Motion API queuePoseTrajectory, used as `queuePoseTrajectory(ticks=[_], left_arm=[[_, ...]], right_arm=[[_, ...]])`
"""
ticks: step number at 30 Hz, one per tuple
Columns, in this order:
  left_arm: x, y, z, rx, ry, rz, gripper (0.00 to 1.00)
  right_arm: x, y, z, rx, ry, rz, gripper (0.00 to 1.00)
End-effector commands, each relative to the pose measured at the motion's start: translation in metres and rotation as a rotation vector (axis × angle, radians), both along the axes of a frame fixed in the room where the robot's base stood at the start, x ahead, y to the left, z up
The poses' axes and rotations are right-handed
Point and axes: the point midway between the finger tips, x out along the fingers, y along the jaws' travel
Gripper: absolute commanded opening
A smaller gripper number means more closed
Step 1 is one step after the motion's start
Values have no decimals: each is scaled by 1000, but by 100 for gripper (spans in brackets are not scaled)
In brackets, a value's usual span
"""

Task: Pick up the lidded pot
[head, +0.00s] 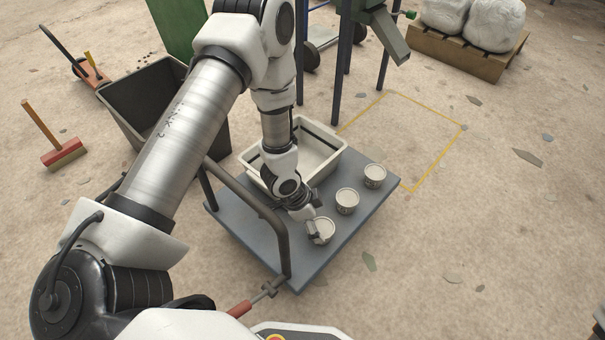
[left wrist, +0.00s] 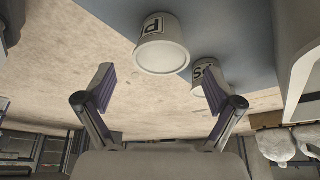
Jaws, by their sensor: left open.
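Three small pale pots stand in a row on the grey cart top (head: 365,222): a near one (head: 323,231), a middle one (head: 347,201) and a far one (head: 375,175). I cannot tell for sure which has a lid. My left gripper (head: 312,226) is open beside the near pot and partly covers it. In the left wrist view, which looks upside down, the open fingers (left wrist: 168,92) point toward a labelled pot (left wrist: 160,55) with a pale flat top. It appears ahead of the fingers, not held. A second labelled pot (left wrist: 203,78) shows partly behind one finger. My right gripper is not visible.
A white tray (head: 338,143) sits at the cart's back. The cart's dark handle (head: 258,203) rises on the near left. A dark bin (head: 118,95) stands behind the arm. Green machinery (head: 385,35) stands beyond. Open ground lies to the right.

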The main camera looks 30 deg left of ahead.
Motion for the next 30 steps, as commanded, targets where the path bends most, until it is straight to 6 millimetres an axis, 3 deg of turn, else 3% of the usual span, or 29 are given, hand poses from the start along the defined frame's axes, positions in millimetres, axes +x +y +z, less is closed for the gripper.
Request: queuePoseTrajectory(ticks=[1,10,19,20,21,24,30], left_arm=[[2,-2,-12,2,0,-3,92],[15,-16,-58,0,1,0,92],[18,-20,-62,-1,2,2,92],[18,-20,-62,-1,2,2,85],[18,-20,-62,-1,2,2,71],[18,-20,-62,-1,2,2,47],[18,-20,-62,-1,2,2,45]], right_arm=[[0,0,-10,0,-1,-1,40],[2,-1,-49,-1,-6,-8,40],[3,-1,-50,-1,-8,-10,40],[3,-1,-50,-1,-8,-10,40],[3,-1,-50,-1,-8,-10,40],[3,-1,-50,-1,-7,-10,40],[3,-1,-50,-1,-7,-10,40]])
